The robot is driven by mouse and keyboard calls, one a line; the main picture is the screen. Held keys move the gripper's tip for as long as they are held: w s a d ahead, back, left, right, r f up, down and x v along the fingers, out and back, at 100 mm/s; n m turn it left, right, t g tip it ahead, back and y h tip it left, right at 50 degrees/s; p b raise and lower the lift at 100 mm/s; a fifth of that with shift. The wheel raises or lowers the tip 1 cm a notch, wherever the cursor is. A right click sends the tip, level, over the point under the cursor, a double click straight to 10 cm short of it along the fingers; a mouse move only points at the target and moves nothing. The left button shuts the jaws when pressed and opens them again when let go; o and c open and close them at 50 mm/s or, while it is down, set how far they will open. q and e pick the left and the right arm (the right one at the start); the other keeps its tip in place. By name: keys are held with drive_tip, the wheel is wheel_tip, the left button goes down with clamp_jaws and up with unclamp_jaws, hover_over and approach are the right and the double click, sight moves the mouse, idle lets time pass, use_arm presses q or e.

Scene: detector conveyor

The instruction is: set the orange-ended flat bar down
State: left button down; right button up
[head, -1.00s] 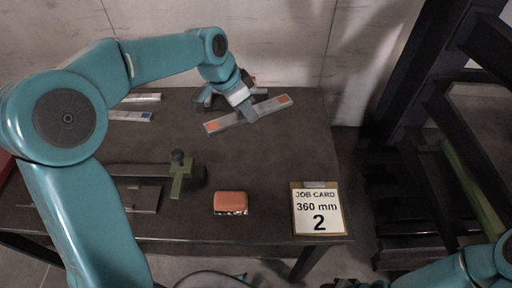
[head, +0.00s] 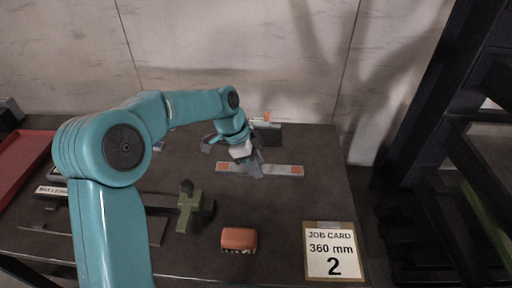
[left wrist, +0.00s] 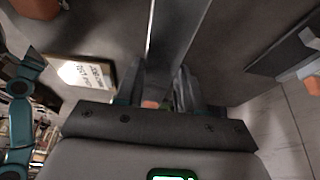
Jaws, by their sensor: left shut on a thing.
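The orange-ended flat bar (head: 279,169) is grey with an orange patch near each end. It lies nearly level across the head view, over the far part of the dark table. My left gripper (head: 253,170) is shut on it near its middle. In the left wrist view the bar (left wrist: 178,30) runs up between the fingers (left wrist: 165,92), with an orange patch low between them. I cannot tell whether the bar touches the table top. My right gripper is not in view.
Behind the bar stands a dark block with an orange-and-white top (head: 267,132). A green clamp-like fixture (head: 188,207), an orange block (head: 239,239) and a job card (head: 333,252) reading "360 mm 2" are nearer. A red tray (head: 22,165) is far left. Table right of the bar is clear.

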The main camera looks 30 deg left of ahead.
sight(241, 167)
use_arm(q)
drive_tip(key=shift+f, duration=3.9)
drive_tip(key=shift+f, duration=0.1)
drive_tip(key=c, duration=0.7)
unclamp_jaws()
drive_tip(key=v, duration=1.1)
drive_tip(key=shift+w, duration=0.1)
drive_tip(key=shift+s+a+r, duration=0.15)
drive_tip(key=shift+s+r, duration=0.05)
drive_tip(key=shift+r, duration=0.35)
